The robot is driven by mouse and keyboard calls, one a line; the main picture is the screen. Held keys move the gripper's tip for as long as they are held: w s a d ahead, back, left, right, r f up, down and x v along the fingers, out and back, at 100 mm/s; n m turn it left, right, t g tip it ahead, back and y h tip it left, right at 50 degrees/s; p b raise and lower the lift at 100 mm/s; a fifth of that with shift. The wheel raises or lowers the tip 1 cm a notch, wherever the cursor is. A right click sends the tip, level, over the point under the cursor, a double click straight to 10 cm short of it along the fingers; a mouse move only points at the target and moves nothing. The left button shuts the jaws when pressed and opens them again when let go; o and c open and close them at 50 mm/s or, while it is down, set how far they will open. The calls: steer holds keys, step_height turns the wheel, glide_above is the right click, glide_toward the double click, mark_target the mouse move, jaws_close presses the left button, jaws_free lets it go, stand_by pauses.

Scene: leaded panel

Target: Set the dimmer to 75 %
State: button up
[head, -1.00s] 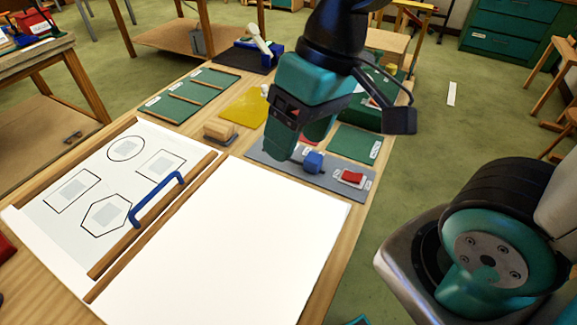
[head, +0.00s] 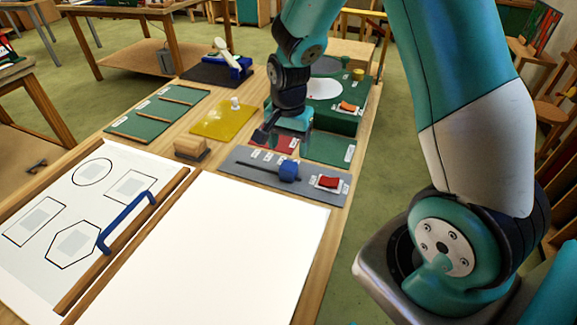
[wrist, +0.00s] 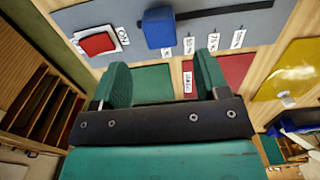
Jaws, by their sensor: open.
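The dimmer is a blue slider knob (head: 289,171) on a grey panel (head: 240,172), with a dark slot running left from it. The knob sits toward the slot's right part in the head view. In the wrist view the blue knob (wrist: 159,28) is at the top, and the slot runs right past several small white labels (wrist: 213,42), too small to read surely. My gripper (head: 287,138) is just beyond the panel, above the red and green plates, apart from the knob. In the wrist view my gripper (wrist: 162,75) has its fingers spread with nothing between them.
A red rocker switch (head: 328,182) sits on the same panel, right of the knob. A green box (head: 345,122) stands behind, on the right. A yellow plate (head: 222,120) with a white knob and a wooden block (head: 190,148) lie left. A white board (head: 215,250) fills the front.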

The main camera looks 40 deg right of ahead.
mark_target(288, 165)
step_height(288, 165, down, 8)
steer(key=shift+f+p, duration=0.1)
steer(key=shift+p, duration=0.3)
steer(key=shift+c, duration=0.5)
